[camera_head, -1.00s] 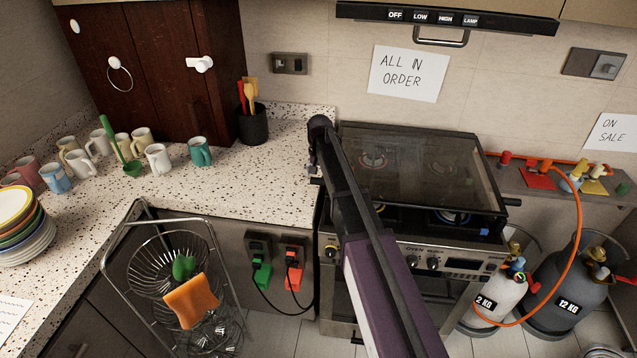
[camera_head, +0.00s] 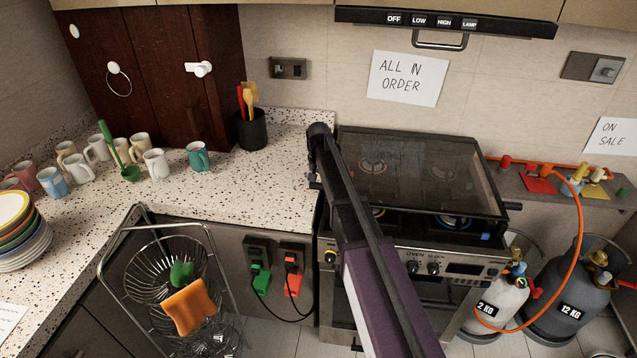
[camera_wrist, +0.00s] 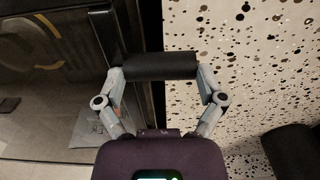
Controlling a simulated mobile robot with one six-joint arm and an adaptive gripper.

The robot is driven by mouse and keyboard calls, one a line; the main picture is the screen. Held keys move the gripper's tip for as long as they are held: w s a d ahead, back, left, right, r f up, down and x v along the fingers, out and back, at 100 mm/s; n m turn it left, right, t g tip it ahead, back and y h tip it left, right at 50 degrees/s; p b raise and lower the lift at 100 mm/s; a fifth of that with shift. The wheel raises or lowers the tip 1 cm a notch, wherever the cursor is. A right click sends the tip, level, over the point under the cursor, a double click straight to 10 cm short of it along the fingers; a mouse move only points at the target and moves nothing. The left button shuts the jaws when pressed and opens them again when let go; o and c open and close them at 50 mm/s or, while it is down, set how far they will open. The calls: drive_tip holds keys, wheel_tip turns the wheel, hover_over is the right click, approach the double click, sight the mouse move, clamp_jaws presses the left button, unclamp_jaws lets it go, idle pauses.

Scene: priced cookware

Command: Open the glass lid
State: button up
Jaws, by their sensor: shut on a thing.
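The glass lid (camera_head: 420,165) is a dark see-through panel over the stove (camera_head: 410,255). It is tilted, its front edge raised above the burners. A black side handle (camera_head: 512,206) sticks out at its right. In the wrist view my gripper (camera_wrist: 160,68) is shut on a black cylindrical handle (camera_wrist: 160,66), with a finger at each end of it. The dark glass lies to its left there, and the speckled counter to its right. In the head view my arm hides the lid's left front part and most of my gripper.
The speckled counter (camera_head: 265,185) left of the stove holds several mugs and a black utensil holder (camera_head: 251,129). A range hood (camera_head: 445,20) hangs above. Two gas cylinders (camera_head: 570,295) stand at the right with an orange hose. A wire rack (camera_head: 165,270) stands at the lower left.

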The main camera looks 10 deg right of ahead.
drive_tip(key=shift+w+r+p, duration=0.1)
drive_tip(key=shift+r+p, duration=0.85)
drive_tip(key=w+d+r+p, duration=0.1)
drive_tip(key=w+r+p, duration=0.3)
drive_tip(key=r+p, duration=0.6)
drive_tip(key=w+d+r+p, duration=0.1)
drive_tip(key=w+r+p, duration=0.3)
drive_tip(key=r+p, duration=0.7)
drive_tip(key=shift+w+d+r, duration=0.25)
drive_tip(key=shift+w+d, duration=0.05)
drive_tip(key=shift+d, duration=0.05)
drive_tip(key=shift+w+d+r+p, duration=0.2)
drive_tip(key=shift+w+r+p, duration=0.3)
drive_tip(key=shift+p, duration=0.2)
drive_tip(key=o, duration=1)
